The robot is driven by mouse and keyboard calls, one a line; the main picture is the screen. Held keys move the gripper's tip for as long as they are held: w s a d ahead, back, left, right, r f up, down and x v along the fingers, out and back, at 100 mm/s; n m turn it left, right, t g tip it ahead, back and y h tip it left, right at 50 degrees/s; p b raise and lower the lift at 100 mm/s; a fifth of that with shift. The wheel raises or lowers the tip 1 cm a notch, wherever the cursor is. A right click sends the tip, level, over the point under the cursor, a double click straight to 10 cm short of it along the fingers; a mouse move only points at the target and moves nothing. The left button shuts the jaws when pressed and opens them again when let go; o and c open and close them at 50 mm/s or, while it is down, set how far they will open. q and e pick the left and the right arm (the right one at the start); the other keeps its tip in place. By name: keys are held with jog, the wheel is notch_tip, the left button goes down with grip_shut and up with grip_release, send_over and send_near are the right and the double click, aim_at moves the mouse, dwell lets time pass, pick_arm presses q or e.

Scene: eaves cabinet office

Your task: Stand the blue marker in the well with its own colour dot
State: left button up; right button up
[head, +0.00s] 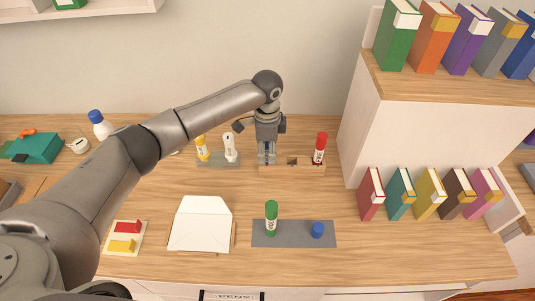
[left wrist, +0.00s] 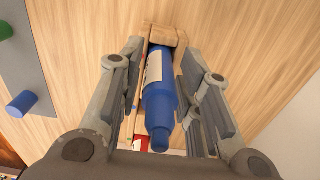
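The blue marker (left wrist: 159,92) with a white label stands between the fingers of my left gripper (left wrist: 160,60), at the left end of the wooden well block (head: 292,170). The fingers flank it with gaps on both sides, so the gripper looks open around it. In the head view my left gripper (head: 267,155) hides most of the marker. A red marker (head: 320,148) stands at the block's right end. The well between shows dark and empty. My right gripper is out of view.
A grey mat (head: 290,240) in front holds a green marker (head: 271,218) and a short blue cylinder (head: 317,230). A yellow marker (head: 202,148) and a white marker (head: 230,147) stand left of the gripper. An envelope (head: 201,225) lies front left. Shelves with books bound the right.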

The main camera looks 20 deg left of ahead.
aim_at(267, 145)
pick_arm(q)
grip_shut()
jog(key=shift+r+p, duration=0.35)
jog(key=shift+p, duration=0.1)
jog(key=shift+r+p, duration=0.45)
jog(key=shift+p, duration=0.05)
jog(key=shift+r+p, duration=2.35)
jog(key=shift+p, duration=0.05)
